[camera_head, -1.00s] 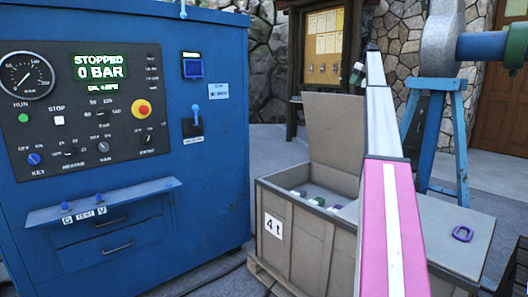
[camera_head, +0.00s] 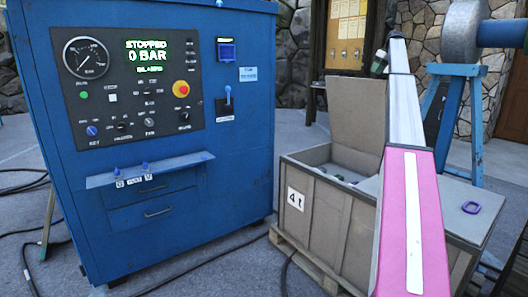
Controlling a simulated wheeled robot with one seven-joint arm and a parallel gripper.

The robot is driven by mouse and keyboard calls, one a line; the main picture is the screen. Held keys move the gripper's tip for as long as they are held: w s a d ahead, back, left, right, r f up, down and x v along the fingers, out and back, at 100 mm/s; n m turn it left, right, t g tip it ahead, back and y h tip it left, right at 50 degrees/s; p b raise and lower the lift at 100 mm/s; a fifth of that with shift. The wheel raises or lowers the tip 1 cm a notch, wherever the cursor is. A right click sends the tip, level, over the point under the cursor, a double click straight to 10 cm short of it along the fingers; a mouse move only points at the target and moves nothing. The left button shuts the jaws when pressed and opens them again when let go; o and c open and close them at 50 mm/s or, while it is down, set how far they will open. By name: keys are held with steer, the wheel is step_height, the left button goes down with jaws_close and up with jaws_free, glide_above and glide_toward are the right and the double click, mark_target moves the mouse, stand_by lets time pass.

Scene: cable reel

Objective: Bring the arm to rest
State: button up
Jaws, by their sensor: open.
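My arm (camera_head: 408,190), pink with a white stripe and then silver, reaches up and away from the lower right. It narrows to a dark tip (camera_head: 396,36) in front of the stone wall. A small dark piece with a pale band (camera_head: 379,63) shows just left of that tip; I cannot tell what it is. I cannot make out the jaws of my gripper, nor anything held in them. The arm hides part of the grey crate (camera_head: 318,212) behind it.
A blue machine (camera_head: 240,165) at left reads STOPPED, 0 BAR. The crate, marked "4t", stands on a pallet with its lid (camera_head: 355,112) raised and small items inside. A purple ring (camera_head: 471,208) lies on its right top. A blue stand (camera_head: 478,130) is behind. Hoses cross the ground.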

steer(key=s+a+f+m+h, duration=0.1)
steer(key=s+a+f, duration=0.75)
steer(key=f, duration=0.75)
steer(key=s+a+f+m+g, duration=0.15)
steer(key=s+a+f, duration=0.65)
steer(key=f, duration=0.8)
steer(key=s+a+f+m+h, duration=0.15)
steer(key=s+a+f, duration=0.45)
steer(key=a+f, duration=0.7)
steer(key=s+a+f+m, duration=0.1)
steer(key=s+a+f, duration=0.3)
steer(key=s+f, duration=0.4)
steer(key=s+a+f+h, duration=0.1)
steer(key=s+a+f, duration=0.2)
steer(key=s+f, duration=0.5)
steer(key=s+a+f+m, duration=0.1)
steer(key=s+a+f, duration=0.3)
steer(key=s, duration=1.7)
step_height(320, 180, down, 4)
steer(key=shift+s+a+r+m+g+h, duration=0.1)
steer(key=shift+s+a+m+g+h, duration=0.25)
steer(key=shift+s+g, duration=0.1)
